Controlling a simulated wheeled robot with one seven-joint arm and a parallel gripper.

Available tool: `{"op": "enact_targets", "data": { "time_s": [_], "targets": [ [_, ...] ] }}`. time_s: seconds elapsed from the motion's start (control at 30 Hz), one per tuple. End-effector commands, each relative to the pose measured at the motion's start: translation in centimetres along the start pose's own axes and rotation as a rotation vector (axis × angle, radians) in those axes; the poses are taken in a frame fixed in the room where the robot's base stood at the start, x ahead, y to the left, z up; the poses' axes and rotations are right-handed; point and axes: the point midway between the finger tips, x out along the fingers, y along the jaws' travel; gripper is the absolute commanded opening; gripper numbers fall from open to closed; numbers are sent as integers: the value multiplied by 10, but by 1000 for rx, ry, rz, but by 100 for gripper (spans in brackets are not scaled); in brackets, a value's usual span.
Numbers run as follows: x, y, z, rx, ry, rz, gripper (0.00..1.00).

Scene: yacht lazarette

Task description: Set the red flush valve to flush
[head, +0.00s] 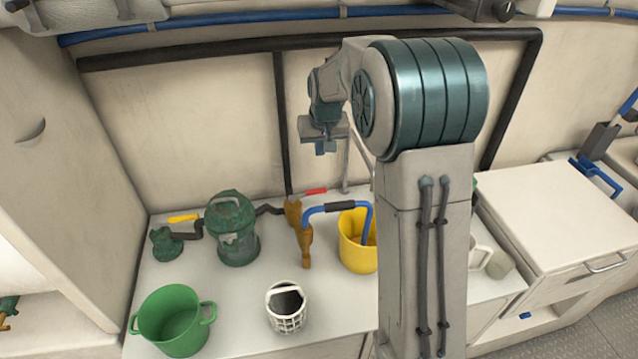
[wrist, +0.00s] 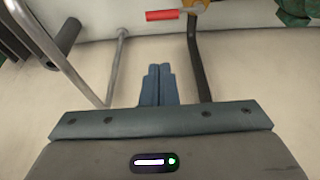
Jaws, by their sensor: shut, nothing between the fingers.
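The red flush valve has a red lever (head: 315,191) on a brass body (head: 293,210), at the back of the white counter. In the head view the lever points right from the body, roughly level. In the wrist view the red lever (wrist: 174,15) shows at the top edge, with part of the brass body (wrist: 196,5) at its right end. My gripper (head: 325,148) is above the counter, up and slightly right of the lever, apart from it. In the wrist view its two blue fingers (wrist: 156,84) are together with nothing between them.
A green strainer (head: 232,232) and a yellow-handled valve (head: 184,218) stand to the left. A green pot (head: 172,325) and white basket (head: 287,315) stand nearer. A metal post (wrist: 117,65) rises beside my fingers.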

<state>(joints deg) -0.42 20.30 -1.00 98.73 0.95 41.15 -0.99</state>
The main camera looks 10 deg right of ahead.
Motion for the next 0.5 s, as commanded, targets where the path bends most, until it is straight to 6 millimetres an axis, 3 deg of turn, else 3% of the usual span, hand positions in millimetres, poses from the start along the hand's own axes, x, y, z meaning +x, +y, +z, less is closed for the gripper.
{"op": "enact_targets", "data": {
  "time_s": [0.03, 0.2, 0.5],
  "targets": [
    [17, 0, -5, 0, -1, 1, 0],
    [46, 0, -20, -2, 4, 1, 0],
    [57, -2, -27, -4, 8, 1, 0]
  ]
}}
